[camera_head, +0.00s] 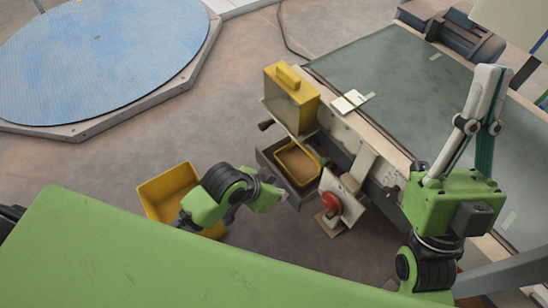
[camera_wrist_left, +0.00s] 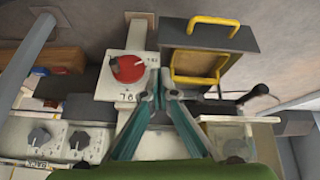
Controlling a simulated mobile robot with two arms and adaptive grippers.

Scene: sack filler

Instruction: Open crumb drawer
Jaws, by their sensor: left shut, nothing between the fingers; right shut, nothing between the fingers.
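A dark grey drawer-like box (camera_head: 266,158) with a yellow-rimmed opening (camera_head: 297,163) juts out from the machine's side, below a yellow box. Its inside looks brown. In the left wrist view the grey box (camera_wrist_left: 178,40) is at upper right, with a yellow handle (camera_wrist_left: 214,20) on its outer edge and a yellow loop (camera_wrist_left: 200,80) nearer the machine. My left gripper (camera_wrist_left: 159,90) is shut and empty, apart from the box, beside the red knob. In the head view its fingers are mostly hidden by its wrist. My right gripper (camera_head: 492,70) is shut, empty and points up, far right.
A red knob (camera_head: 331,203) on a white panel sits beside the drawer box; it also shows in the left wrist view (camera_wrist_left: 128,69). A yellow box (camera_head: 291,105) stands above. A yellow bin (camera_head: 160,190) is on the floor at left. A black-ended lever (camera_wrist_left: 252,94) sticks out.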

